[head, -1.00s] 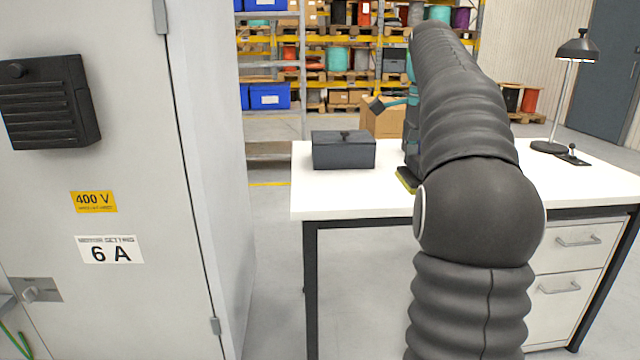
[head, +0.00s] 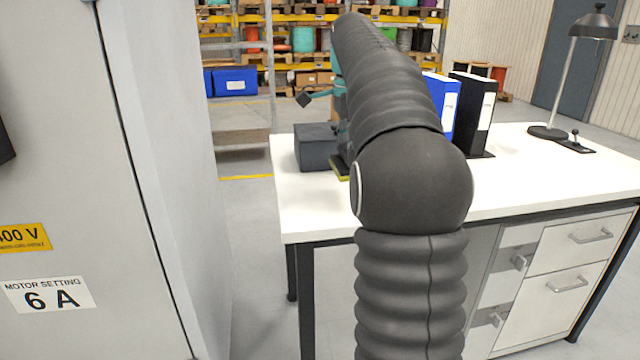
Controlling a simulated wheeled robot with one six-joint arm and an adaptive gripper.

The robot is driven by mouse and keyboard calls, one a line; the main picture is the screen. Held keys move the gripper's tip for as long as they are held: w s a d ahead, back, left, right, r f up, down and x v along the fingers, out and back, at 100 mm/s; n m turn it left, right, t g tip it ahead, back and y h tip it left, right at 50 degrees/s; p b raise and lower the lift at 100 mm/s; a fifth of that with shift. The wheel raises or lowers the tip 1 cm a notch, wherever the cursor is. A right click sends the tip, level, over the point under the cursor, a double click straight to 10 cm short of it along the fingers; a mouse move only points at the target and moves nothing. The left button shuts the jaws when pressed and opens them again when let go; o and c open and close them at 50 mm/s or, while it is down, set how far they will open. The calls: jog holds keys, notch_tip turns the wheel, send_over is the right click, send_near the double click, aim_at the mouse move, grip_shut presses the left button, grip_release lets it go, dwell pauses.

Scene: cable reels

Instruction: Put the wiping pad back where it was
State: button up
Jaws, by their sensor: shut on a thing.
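The wiping pad (head: 340,170) shows as a small yellow-green edge under a dark upper part, just left of my arm's elbow. My gripper (head: 343,155) is shut on it, mostly hidden behind my dark arm. The pad shows against the white tabletop, in front of and right of a dark grey box. I cannot tell whether it touches the table or hangs just above it.
The dark grey box (head: 316,150) stands on the white table (head: 560,180) near its left end. Blue (head: 441,105) and black (head: 473,112) binders and a lamp (head: 549,130) stand further right. A grey cabinet (head: 170,150) rises at left. The table's right part has free room.

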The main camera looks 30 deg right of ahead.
jog(key=w+a+f, duration=0.1)
jog(key=a, duration=0.1)
jog(key=w+a+f, duration=0.2)
jog(key=shift+w+a+f, duration=0.2)
jog(key=shift+f, duration=0.05)
jog(key=shift+f+b, duration=0.7)
jog(key=shift+f, duration=1.25)
jog(key=shift+f, duration=0.15)
jog(key=o, duration=1.1)
notch_tip(320, 180, up, 12)
jog(key=p, duration=0.2)
